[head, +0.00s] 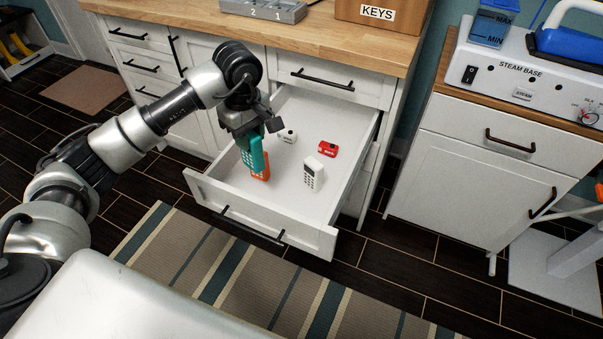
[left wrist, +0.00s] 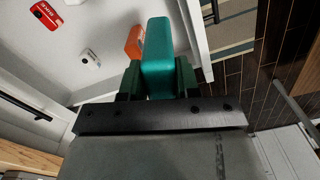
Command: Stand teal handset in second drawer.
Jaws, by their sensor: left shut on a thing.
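The teal handset (head: 259,157) is held upright in my left gripper (head: 249,138), which is shut on its upper part. It hangs over the left front part of the open second drawer (head: 284,216); whether its lower end touches the drawer floor I cannot tell. In the left wrist view the teal handset (left wrist: 157,55) sits between the fingers (left wrist: 157,80). An orange handset (head: 262,173) stands right beside it, partly hidden behind it. A white handset (head: 313,174) stands upright further right in the drawer. My right gripper is not in view.
A red device (head: 328,149) and a small white device (head: 289,135) lie further back in the drawer. The counter above holds a KEYS box (head: 378,14) and a grey numbered base (head: 263,10). A steam base cabinet (head: 480,170) stands to the right. The drawer's right side has free floor.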

